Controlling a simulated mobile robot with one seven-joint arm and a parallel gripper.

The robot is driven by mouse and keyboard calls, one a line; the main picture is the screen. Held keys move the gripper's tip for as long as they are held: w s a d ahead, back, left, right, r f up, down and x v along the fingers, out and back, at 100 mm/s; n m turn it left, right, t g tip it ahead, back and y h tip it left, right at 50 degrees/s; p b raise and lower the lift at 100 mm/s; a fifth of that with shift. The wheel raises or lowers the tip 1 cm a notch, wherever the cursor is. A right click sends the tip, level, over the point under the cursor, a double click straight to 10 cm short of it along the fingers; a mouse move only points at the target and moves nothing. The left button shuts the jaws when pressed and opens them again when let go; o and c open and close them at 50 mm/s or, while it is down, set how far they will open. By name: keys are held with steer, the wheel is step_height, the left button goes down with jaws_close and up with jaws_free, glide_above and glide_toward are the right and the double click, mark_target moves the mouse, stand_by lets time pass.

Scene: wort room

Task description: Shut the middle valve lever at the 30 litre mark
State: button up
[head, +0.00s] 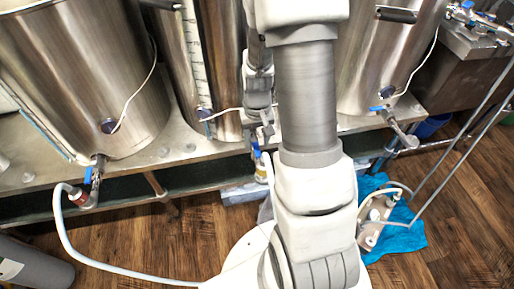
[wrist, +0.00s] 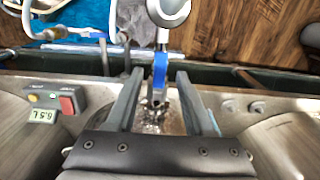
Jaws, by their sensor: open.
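The middle valve's blue lever (wrist: 160,68) shows in the wrist view between the two fingers of my gripper (wrist: 160,76). The fingers are open, one on each side, with a gap visible to the lever. The lever lies roughly in line with the metal valve body (wrist: 157,97). In the head view the lever (head: 257,151) is partly hidden by my gripper (head: 264,134). The middle steel kettle (head: 228,75) has a pale scale strip (head: 194,45), whose marks are too small to read. A small display (wrist: 43,115) in the wrist view seems to read 6.5 L.
Left (head: 80,75) and right (head: 372,65) kettles have their own blue-levered valves. A pale hose (head: 75,245) runs from the left valve across the floor. A pump (head: 374,222) on a blue cloth (head: 405,238) stands at the right. A red button (wrist: 67,104) sits beside the display.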

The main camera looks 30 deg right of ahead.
steer(key=shift+f, duration=0.95)
jaws_close()
stand_by(0.8)
